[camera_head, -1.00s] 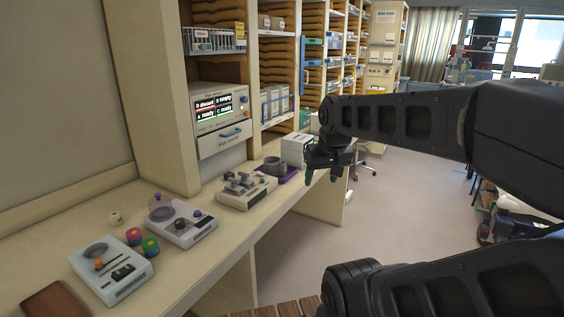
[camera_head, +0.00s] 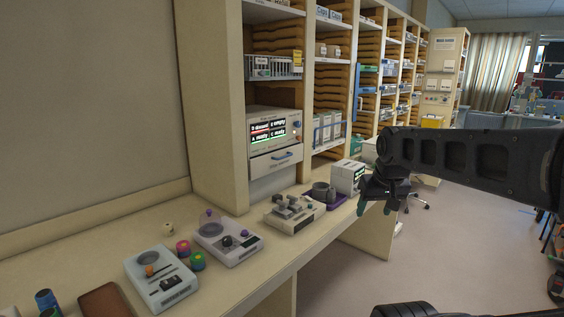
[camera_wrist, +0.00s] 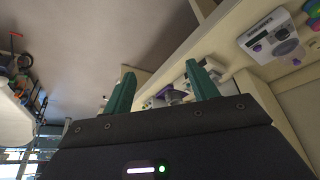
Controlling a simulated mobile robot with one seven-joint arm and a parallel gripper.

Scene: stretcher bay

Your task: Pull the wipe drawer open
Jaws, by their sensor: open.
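The wipe drawer (camera_head: 262,167) is a pale front below the lit display unit, at the centre of the head view. It looks shut, and its small label is too blurred to read surely. Its blue bar handle (camera_head: 281,155) runs across the upper part of the front. My gripper (camera_head: 375,208) is to the right of the drawer and lower in the picture, apart from it, over the counter's front edge. Its two green fingers stand apart and empty in the wrist view (camera_wrist: 161,90). The wrist view does not clearly show the drawer.
The display unit (camera_head: 273,130) sits above the drawer. A white box (camera_head: 347,176) and a purple tray (camera_head: 326,200) with a grey cup stand between drawer and gripper. Several devices (camera_head: 228,241) line the counter (camera_head: 215,293). Open floor (camera_head: 440,240) lies to the right.

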